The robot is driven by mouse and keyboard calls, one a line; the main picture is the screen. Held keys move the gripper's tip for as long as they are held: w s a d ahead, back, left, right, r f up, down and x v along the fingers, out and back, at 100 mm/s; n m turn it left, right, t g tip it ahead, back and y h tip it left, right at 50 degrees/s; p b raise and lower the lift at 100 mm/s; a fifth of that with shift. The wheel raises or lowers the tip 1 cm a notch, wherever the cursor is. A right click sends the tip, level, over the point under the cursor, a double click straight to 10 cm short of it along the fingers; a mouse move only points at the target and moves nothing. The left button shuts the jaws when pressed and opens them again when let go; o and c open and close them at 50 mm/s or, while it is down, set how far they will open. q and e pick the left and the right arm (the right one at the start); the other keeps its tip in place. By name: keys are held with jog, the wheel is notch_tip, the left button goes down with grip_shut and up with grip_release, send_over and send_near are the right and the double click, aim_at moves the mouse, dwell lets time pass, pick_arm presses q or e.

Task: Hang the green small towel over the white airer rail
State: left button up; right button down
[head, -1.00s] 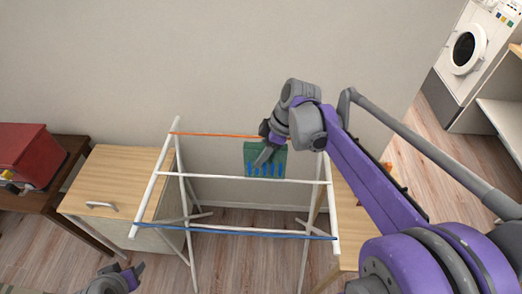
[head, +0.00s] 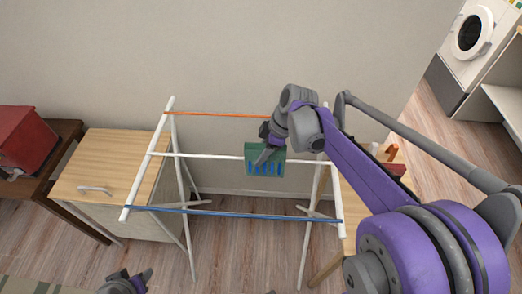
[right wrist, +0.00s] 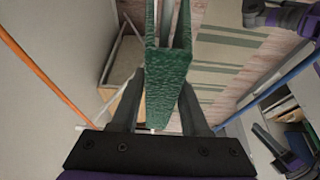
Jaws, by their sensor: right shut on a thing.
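The green small towel (head: 265,168), with blue marks along its lower edge, hangs folded from my right gripper (head: 264,155), which is shut on it. In the right wrist view the towel (right wrist: 167,85) stands between the two fingers (right wrist: 158,105), its folded layers spread apart. The white airer rail (head: 205,155) is the middle one, between an orange and a blue rail. In the head view the towel overlaps this rail; I cannot tell whether it touches. My left gripper (head: 135,282) is empty at the bottom edge, its fingers apart.
The orange rail (head: 215,114) is at the back near the wall, the blue rail (head: 235,212) at the front. A wooden cabinet (head: 110,165) stands left of the airer, another wooden top (head: 353,200) right. A red box (head: 22,140) is far left.

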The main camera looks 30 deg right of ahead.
pick_arm(q)
jog(key=shift+s+f+b, duration=0.2)
jog(key=shift+f+b, duration=0.45)
jog(key=shift+f, duration=0.2)
jog(key=shift+s+f+b, duration=0.2)
jog(key=shift+f+b, duration=0.45)
jog(key=shift+f, duration=0.2)
pick_arm(e)
jog(key=shift+f, duration=2.35)
jog(key=shift+c, duration=1.6)
grip_release()
pick_arm(q)
jog(key=shift+w+r+p, duration=0.1)
jog(key=shift+r+p, duration=0.4)
jog(key=shift+r, duration=0.05)
pick_arm(e)
jog(key=v, duration=1)
jog(key=shift+d+r, duration=0.2)
jog(key=shift+r, duration=0.2)
notch_tip(320, 180, up, 7)
jog(key=p, duration=0.5)
jog(key=shift+r, duration=0.1)
pick_arm(q)
notch_tip(320, 180, up, 6)
jog(key=w, duration=0.2)
jog(key=shift+r, duration=0.15)
